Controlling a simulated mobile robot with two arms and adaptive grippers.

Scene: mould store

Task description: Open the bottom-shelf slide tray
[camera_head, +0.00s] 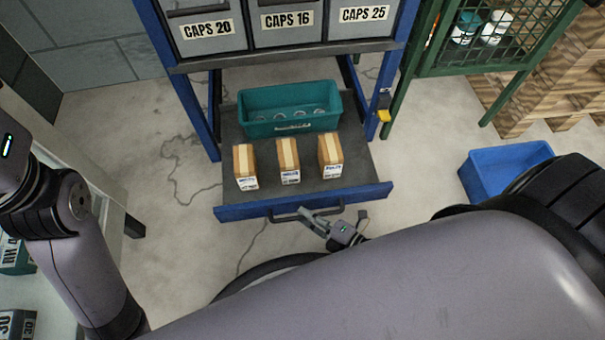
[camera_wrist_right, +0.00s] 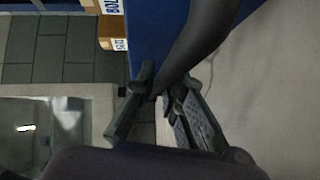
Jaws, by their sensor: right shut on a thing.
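The bottom-shelf slide tray (camera_head: 350,187) is pulled out from the blue rack, with its dark deck showing and its blue front edge towards me. Its dark handle (camera_head: 290,217) runs along that front edge. My right gripper (camera_head: 325,219) is at the handle, shut on it. In the right wrist view the handle (camera_wrist_right: 195,45) passes as a dark curved bar between the fingers (camera_wrist_right: 160,84), beside the blue tray front (camera_wrist_right: 150,35). My left arm shows at the left, but its gripper is out of view.
On the tray stand a teal bin (camera_head: 290,126) and three cardboard boxes (camera_head: 288,160). Grey bins (camera_head: 290,36) sit on the shelf above. A blue crate (camera_head: 490,172) is on the floor at right. A green mesh door (camera_head: 480,60) stands behind it. Floor left of the tray is clear.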

